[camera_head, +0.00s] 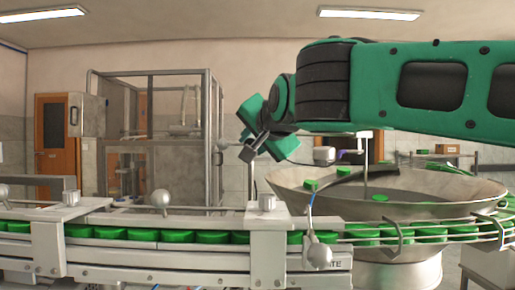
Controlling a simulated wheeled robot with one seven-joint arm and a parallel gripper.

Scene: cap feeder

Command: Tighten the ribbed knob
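A grey, short cylindrical knob (268,202), which looks ribbed, sits on top of the metal bracket on the feeder rail, at the middle of the picture. A similar grey knob (71,197) sits on the rail bracket at the left; I cannot tell from the picture which of them the task names. My gripper (248,153) is at the end of the green arm, in the air above and slightly left of the middle knob, apart from it. It is tilted down to the left. Its fingers are small and dark, and their gap is not clear.
Green caps (210,237) line the rail across the front. A steel bowl (290,182) with a few caps stands at the right. A framed glass enclosure (178,140) stands behind.

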